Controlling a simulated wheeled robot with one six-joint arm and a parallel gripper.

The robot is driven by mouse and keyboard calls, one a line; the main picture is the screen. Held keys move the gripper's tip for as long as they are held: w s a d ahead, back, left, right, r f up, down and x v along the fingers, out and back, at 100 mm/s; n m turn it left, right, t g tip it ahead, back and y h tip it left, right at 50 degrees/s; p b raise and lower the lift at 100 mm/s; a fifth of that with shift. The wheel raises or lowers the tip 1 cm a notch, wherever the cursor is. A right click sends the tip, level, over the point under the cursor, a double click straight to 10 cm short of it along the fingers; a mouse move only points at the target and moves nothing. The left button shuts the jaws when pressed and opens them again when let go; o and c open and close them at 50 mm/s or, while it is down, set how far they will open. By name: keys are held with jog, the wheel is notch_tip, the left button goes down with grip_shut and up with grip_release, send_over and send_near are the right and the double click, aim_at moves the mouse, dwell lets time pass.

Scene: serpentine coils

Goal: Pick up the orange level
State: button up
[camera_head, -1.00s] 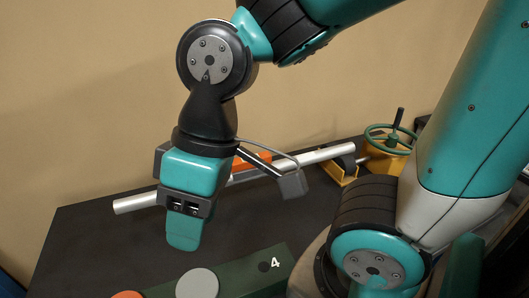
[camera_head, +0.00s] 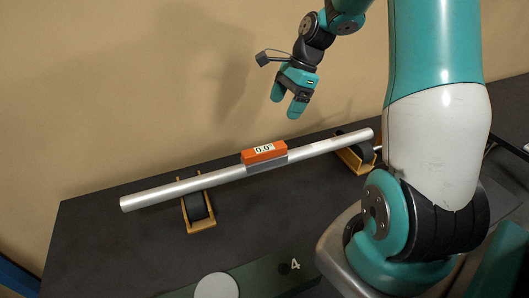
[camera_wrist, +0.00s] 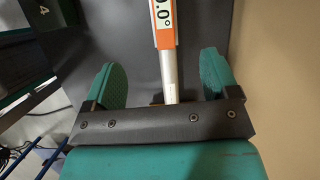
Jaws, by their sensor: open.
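The orange level (camera_head: 264,152) is a small block with a white "0.0°" display. It sits on top of a silver pipe (camera_head: 160,196), near the middle of its length. In the wrist view the level (camera_wrist: 165,40) shows at the top, partly cut off by the frame edge, with the pipe (camera_wrist: 171,78) running down between my fingers. My gripper (camera_head: 286,105) is open and empty, above the pipe and a little right of the level in the head view. Its two green fingers (camera_wrist: 164,78) are apart in the wrist view.
The pipe rests on two yellow stands with black rollers, one at the left (camera_head: 202,227) and one at the right (camera_head: 341,160). The dark table (camera_head: 110,240) is bare in front of the pipe. A tan wall (camera_head: 130,90) stands behind.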

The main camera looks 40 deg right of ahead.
aim_at(265, 148)
jog(key=shift+m, duration=0.3)
jog(key=p+x, duration=0.1)
jog(key=x, duration=0.3)
jog(key=p+x, duration=0.1)
jog(key=x, duration=0.6)
jog(key=shift+d+f+p, duration=0.1)
jog(key=shift+f+p, duration=0.3)
jog(key=shift+f, duration=0.05)
jog(key=shift+w+p+x, duration=0.1)
jog(key=shift+p+x, duration=0.6)
jog(key=shift+x, duration=0.7)
jog(key=shift+w+p+x, duration=0.15)
jog(key=shift+p+x, duration=0.5)
jog(key=shift+x, duration=0.8)
jog(key=shift+r, duration=0.15)
jog(key=c, duration=1.2)
jog(key=shift+o, duration=0.2)
